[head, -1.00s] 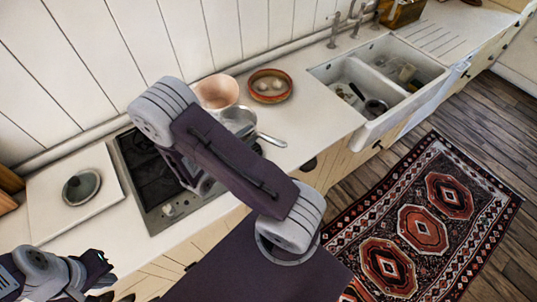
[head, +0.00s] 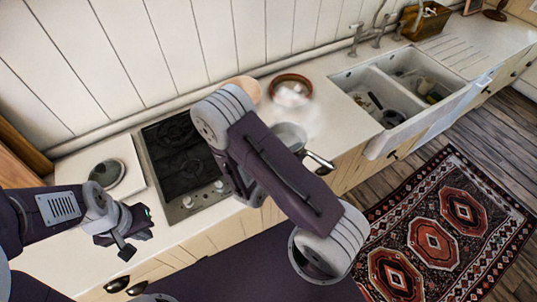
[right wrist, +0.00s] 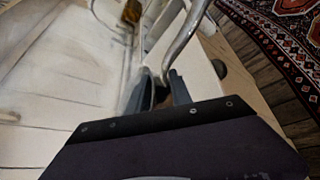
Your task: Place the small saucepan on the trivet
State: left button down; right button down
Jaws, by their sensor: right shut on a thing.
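The small saucepan (head: 289,136) is metal, its handle (head: 319,161) pointing to the lower right in the head view. My right gripper (right wrist: 163,88) is shut on a curved metal bar (right wrist: 186,38), which looks like this handle. In the head view my right arm hides that gripper and part of the pan. I cannot make out a clear trivet. A round grey, lid-like thing (head: 107,173) lies on a pale board (head: 128,155) left of the hob. My left gripper (head: 134,243) is empty in front of the counter and looks open.
The black hob (head: 176,155) lies between the board and the pan. A copper bowl (head: 247,88) and a red-brown bowl (head: 277,82) stand behind the pan. The double sink (head: 357,78) is to the right. Bare counter lies around the pan.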

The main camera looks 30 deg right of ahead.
jog(key=w+a+f+b, duration=0.1)
jog(key=w+f, duration=0.1)
jog(key=w+a+f+b, duration=0.1)
jog(key=w+a, duration=0.1)
jog(key=w, duration=0.1)
jog(key=w+a+f+b, duration=0.1)
jog(key=w+f, duration=0.1)
jog(key=shift+w+a+f, duration=0.35)
jog(key=shift+w, duration=0.05)
jog(key=shift+w+a+f, duration=0.1)
jog(key=shift+w+a, duration=0.15)
jog(key=shift+w, duration=0.15)
jog(key=shift+f+b, duration=1.35)
jog(key=shift+f, duration=0.65)
jog(key=shift+f, duration=0.15)
jog(key=c, duration=1.2)
grip_release()
jog(key=shift+s, duration=0.15)
jog(key=shift+o, duration=0.2)
